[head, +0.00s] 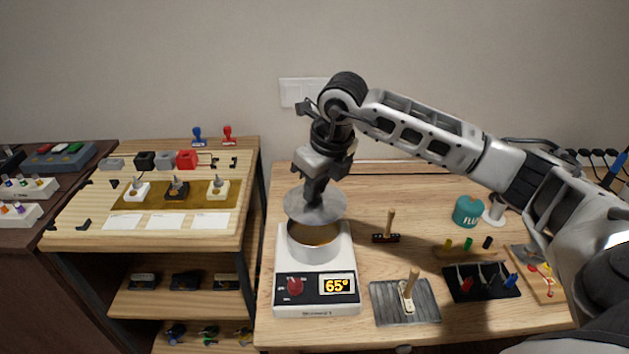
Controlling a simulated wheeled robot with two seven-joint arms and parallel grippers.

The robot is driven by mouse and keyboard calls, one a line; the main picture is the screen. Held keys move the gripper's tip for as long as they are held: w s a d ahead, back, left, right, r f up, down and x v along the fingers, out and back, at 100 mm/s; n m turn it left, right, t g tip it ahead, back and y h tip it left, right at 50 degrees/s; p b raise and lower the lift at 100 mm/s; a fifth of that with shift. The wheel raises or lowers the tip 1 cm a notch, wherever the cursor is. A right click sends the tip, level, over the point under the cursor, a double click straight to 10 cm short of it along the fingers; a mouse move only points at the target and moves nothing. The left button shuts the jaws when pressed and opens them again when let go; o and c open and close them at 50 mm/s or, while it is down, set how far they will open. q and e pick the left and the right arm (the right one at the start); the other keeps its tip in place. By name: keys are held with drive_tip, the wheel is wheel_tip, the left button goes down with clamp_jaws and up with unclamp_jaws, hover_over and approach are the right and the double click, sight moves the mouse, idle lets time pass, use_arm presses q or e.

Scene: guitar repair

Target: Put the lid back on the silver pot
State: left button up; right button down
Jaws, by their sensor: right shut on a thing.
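The silver pot (314,250) stands on a white hot plate (318,306) with a red knob and a yellow display that reads 65°. Its front and part of its brown contents show below the lid. My right gripper (315,196) points down above the pot and is shut on the lid (316,210), a grey round disc. The lid is above the pot's back part, apart from the rim at the front, and looks slightly tilted. The lid's handle is hidden by the fingers. My left gripper is not in view.
Right of the hot plate are a brush (388,232), a grey board with a wooden-handled tool (405,300), a black rack (482,281) and a teal flux jar (467,211). A shelf unit (235,160) stands at left. Bare wood lies behind the brush.

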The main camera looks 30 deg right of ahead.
sight(317, 201)
wheel_tip(317, 201, down, 4)
drive_tip(key=b, duration=0.3)
drive_tip(key=shift+f, duration=0.25)
drive_tip(key=shift+f+b, duration=0.3)
drive_tip(key=shift+f, duration=0.15)
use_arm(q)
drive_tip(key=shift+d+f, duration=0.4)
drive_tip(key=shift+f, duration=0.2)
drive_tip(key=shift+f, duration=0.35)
use_arm(e)
drive_tip(key=shift+w, duration=0.15)
use_arm(q)
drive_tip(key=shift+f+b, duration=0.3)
drive_tip(key=shift+b, duration=0.3)
use_arm(e)
drive_tip(key=shift+f, duration=0.2)
idle(0.3)
idle(0.3)
drive_tip(key=c, duration=0.7)
unclamp_jaws()
drive_tip(key=shift+c, duration=0.2)
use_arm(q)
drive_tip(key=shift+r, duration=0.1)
use_arm(e)
drive_tip(key=shift+r, duration=0.1)
